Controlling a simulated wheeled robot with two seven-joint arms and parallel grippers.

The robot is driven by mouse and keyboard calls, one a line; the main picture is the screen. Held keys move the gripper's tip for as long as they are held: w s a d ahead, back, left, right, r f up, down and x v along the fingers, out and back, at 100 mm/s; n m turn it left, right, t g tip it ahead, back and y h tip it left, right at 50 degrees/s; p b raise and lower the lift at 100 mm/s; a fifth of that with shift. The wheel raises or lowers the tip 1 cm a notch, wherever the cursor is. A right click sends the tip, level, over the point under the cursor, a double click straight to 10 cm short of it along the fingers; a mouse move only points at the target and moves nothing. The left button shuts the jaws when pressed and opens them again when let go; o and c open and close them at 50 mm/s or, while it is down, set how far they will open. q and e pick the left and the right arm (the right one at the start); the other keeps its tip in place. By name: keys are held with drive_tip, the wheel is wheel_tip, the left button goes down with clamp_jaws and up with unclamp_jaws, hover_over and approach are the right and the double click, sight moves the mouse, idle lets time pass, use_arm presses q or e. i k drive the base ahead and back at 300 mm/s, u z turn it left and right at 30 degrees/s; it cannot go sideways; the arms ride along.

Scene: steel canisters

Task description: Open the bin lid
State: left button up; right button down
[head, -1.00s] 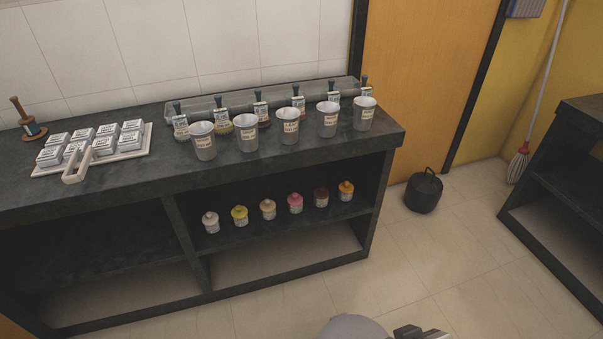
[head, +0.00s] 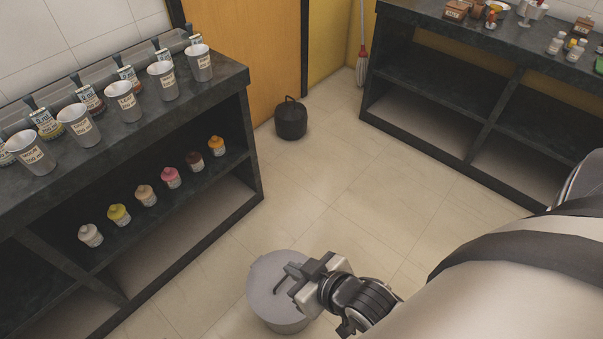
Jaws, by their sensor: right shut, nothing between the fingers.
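A round grey bin (head: 262,304) stands on the floor at the bottom middle of the head view, with a flat grey lid (head: 264,272) on top. A thin dark bent handle (head: 280,284) shows on the lid. My right gripper (head: 300,281) is over the right part of the lid, its fingers shut and empty, close beside the handle. I cannot tell whether it touches the handle. The gripper and wrist hide the bin's right side. My left gripper is not in view.
A dark shelf unit (head: 190,116) with metal cups and small jars stands at left. A small black lidded pot (head: 291,122) sits by the orange door. Another dark bench (head: 455,48) stands at upper right. The floor between is clear.

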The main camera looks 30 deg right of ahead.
sight(268, 285)
drive_tip(key=z, duration=1)
drive_tip(key=k, duration=1.1)
drive_tip(key=u, duration=0.85)
drive_tip(key=i, duration=0.8)
drive_tip(key=z, duration=0.05)
